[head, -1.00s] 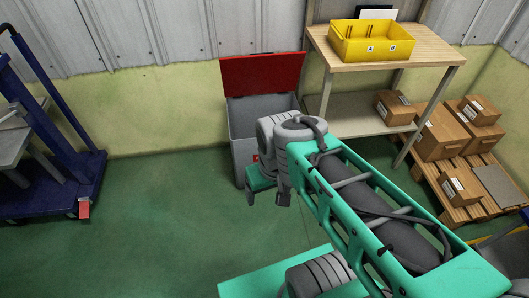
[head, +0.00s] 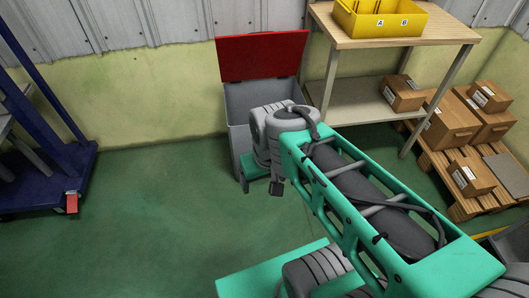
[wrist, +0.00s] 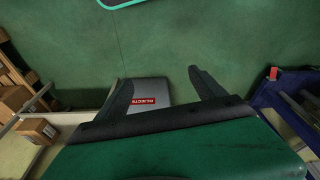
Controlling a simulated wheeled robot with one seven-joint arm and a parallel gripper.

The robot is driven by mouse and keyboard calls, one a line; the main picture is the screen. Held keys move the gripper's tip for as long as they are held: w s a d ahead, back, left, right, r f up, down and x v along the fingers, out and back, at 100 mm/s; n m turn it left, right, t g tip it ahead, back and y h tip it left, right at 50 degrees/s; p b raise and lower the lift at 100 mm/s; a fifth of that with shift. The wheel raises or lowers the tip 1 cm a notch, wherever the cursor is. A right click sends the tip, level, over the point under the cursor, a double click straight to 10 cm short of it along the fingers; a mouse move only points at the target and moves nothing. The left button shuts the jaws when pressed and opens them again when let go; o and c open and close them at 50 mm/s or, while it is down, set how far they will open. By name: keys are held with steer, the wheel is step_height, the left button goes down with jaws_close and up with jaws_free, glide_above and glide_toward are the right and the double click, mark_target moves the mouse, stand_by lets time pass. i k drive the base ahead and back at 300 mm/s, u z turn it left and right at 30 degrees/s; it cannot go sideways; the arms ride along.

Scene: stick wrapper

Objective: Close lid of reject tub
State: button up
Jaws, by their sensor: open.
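The reject tub (head: 237,108) is a grey bin standing by the wall. Its red lid (head: 262,57) is open and stands upright at the back, above the tub's open top. In the wrist view the tub's grey wall (wrist: 156,90) with a red label (wrist: 144,102) shows between the fingers. My gripper (head: 262,188) is in front of the tub in the head view, partly hidden by my own arm. In the wrist view my gripper (wrist: 165,82) has its two dark fingers wide apart with nothing held. The lid is not clearly seen in the wrist view.
A wooden-topped shelf (head: 440,34) with a yellow bin (head: 380,22) stands close to the tub's right. Cardboard boxes (head: 448,127) lie on a pallet (head: 464,208) further right. A blue cart (head: 50,175) is at the left. Green floor between cart and tub is clear.

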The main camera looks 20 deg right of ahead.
mark_target(269, 54)
steer(key=u, duration=0.05)
steer(key=k, duration=0.45)
steer(key=z, duration=0.55)
steer(key=i, duration=0.65)
steer(key=u, duration=0.6)
steer(key=i, duration=1.5)
